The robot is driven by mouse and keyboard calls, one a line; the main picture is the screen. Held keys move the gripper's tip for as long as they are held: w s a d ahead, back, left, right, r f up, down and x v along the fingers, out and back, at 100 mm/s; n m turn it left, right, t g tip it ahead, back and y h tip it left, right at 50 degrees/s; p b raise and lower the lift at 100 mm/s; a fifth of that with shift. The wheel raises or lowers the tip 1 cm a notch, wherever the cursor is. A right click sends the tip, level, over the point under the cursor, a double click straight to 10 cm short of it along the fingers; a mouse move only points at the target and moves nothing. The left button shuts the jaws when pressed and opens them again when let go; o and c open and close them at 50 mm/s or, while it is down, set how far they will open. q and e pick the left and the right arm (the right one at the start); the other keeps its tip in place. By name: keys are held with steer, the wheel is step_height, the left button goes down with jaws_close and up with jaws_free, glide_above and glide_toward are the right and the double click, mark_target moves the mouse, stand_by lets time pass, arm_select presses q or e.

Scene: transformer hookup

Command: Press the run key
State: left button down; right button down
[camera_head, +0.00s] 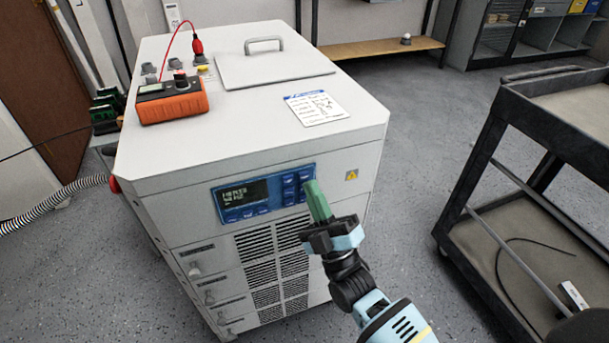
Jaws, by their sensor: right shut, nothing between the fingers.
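The grey-white cabinet (270,120) stands in the middle of the camera_head view. On its front is a blue control panel (263,209) with a dark lit display (243,194) at left. Several blue keys (290,190) sit at the panel's right side and more along its bottom edge. Their labels are too small to read, so I cannot tell which is the run key. My right gripper (314,188) is shut and empty, its green fingers at the panel's right edge, covering part of it. I cannot tell whether the tips touch a key. My left gripper is not in view.
On the cabinet top are an orange meter (172,101) with a red lead (197,46), a handled lid (270,67) and a paper label (316,107). A dark cart (560,120) stands at right. A grey hose (55,203) runs at left. Floor is clear between cabinet and cart.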

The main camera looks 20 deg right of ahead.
steer(key=shift+w, duration=0.1)
stand_by(0.5)
steer(key=shift+w, duration=0.3)
steer(key=shift+w+b, duration=0.4)
stand_by(0.6)
steer(key=shift+s, duration=0.2)
steer(key=shift+s+p, duration=0.45)
steer(key=shift+s, duration=0.15)
steer(key=s+p, duration=0.2)
steer(key=s, duration=0.3)
steer(key=shift+d, duration=0.1)
stand_by(0.4)
